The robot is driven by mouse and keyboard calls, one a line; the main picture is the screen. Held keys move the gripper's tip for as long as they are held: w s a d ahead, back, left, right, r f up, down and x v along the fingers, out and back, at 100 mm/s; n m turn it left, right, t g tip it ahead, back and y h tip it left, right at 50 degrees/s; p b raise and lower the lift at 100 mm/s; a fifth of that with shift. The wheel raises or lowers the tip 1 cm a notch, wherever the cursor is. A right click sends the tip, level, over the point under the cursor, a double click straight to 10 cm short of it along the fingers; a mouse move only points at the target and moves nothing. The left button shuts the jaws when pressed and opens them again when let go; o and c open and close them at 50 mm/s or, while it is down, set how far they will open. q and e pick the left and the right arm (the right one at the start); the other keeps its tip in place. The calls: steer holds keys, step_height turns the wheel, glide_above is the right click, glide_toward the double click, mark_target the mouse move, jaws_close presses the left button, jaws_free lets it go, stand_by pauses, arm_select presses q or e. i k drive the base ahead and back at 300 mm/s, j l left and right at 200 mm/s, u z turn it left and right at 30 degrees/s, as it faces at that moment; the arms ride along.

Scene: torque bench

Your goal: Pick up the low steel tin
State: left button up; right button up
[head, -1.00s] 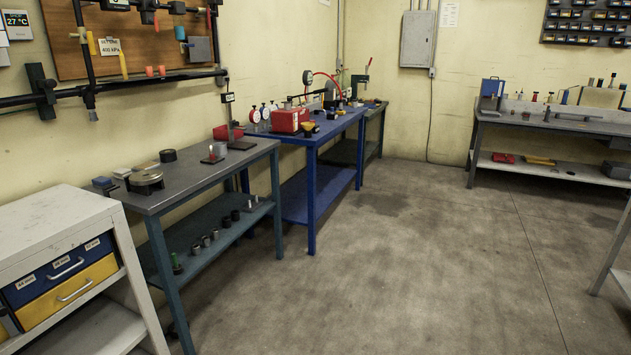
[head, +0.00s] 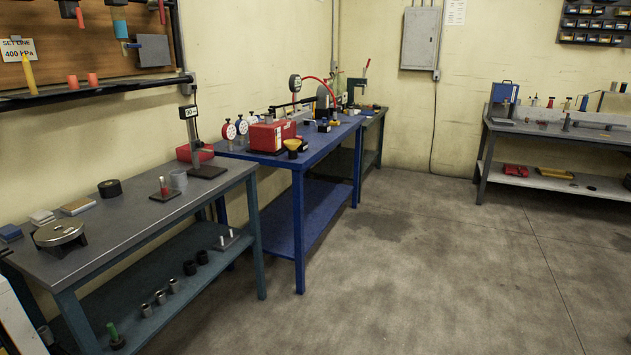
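I cannot tell for certain which object is the low steel tin. A low, round, steel-coloured piece (head: 60,233) with a dark part at its side sits on the near grey bench top at the left. Neither of my grippers is in view.
The grey bench (head: 130,238) has several small cylinders on its lower shelf (head: 140,315). A blue bench (head: 300,170) with a red box (head: 272,135) stands beyond it. Another bench (head: 560,130) is at the far right. The concrete floor (head: 400,270) is clear.

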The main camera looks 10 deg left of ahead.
mark_target(179, 176)
steer(key=i+u, duration=0.25)
steer(key=i, duration=0.35)
steer(key=i+l+u, duration=0.2)
steer(key=i, duration=0.35)
steer(key=i+u, duration=0.25)
steer(key=u, duration=0.15)
steer(key=i+l+u, duration=0.15)
steer(key=u, duration=0.2)
steer(key=i+l+u, duration=0.2)
steer(key=u, duration=0.2)
steer(key=i, duration=0.05)
